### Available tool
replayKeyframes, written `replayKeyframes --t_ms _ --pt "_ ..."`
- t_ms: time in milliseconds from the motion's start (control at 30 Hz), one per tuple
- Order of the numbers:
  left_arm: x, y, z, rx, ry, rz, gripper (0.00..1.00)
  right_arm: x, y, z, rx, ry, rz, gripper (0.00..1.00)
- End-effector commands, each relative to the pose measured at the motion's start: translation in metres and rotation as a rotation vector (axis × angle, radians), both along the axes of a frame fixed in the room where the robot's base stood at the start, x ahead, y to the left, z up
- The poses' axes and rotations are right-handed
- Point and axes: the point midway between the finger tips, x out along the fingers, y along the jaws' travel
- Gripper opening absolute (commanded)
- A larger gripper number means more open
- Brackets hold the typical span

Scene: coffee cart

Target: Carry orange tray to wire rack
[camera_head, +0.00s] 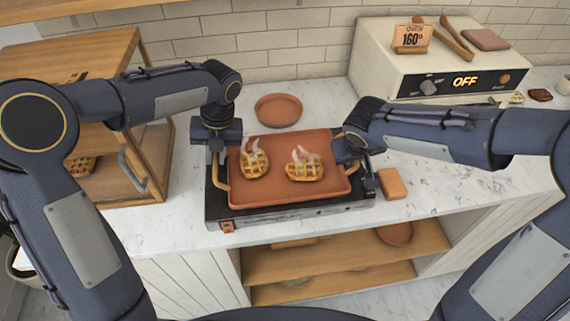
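The orange tray (280,199) lies flat on a black burner unit (300,215) on the counter. Two browned waffles, a left one (254,164) and a right one (304,167), sit on it with pale wisps above them. A brass handle (219,180) shows at the tray's left end. My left gripper (218,150) points down at that handle; whether its fingers grip it is unclear. My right gripper (350,160) is at the tray's right end, its fingers mostly hidden by its own body. I cannot make out a wire rack in this view.
A wooden cabinet (150,150) stands left, an oven (430,70) reading OFF at back right. A terracotta plate (278,110) lies behind the tray, an orange block (392,184) to its right. Marble is clear farther right (450,190). Wooden shelves (320,262) are below.

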Motion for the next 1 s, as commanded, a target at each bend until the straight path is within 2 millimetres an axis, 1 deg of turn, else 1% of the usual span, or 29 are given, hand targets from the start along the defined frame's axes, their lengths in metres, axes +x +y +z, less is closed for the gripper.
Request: replayKeyframes --t_ms 233,267,367,400,433,833,1000 --pt "0.0001 0.0001 -0.0009 0.0 0.0 0.0 0.17 0.0004 -0.0003 -0.0007 0.0 0.0 0.0 0.22" --pt "0.0001 0.0001 -0.0008 0.0 0.0 0.0 0.15 0.0004 -0.0003 -0.0007 0.0 0.0 -0.001 0.21" --pt "0.0001 0.0001 -0.0007 -0.001 0.0 0.0 0.02 0.0003 -0.0003 -0.0006 0.0 0.0 -0.001 0.07" --pt "0.0001 0.0001 -0.0007 -0.001 0.0 0.0 0.0 0.0003 -0.0003 -0.0006 0.0 0.0 -0.001 0.02" --pt "0.0001 0.0001 -0.0007 -0.001 0.0 0.0 0.0 0.0003 -0.0003 -0.0005 0.0 0.0 0.0 0.0" --pt "0.0003 -0.0002 0.0007 -0.001 -0.002 0.001 0.0 0.0006 -0.0001 0.001 0.001 -0.002 0.0 0.0" --pt "0.0003 -0.0002 0.0087 -0.001 -0.002 0.001 0.0 0.0006 -0.0001 0.0089 0.001 -0.002 0.0 0.0"
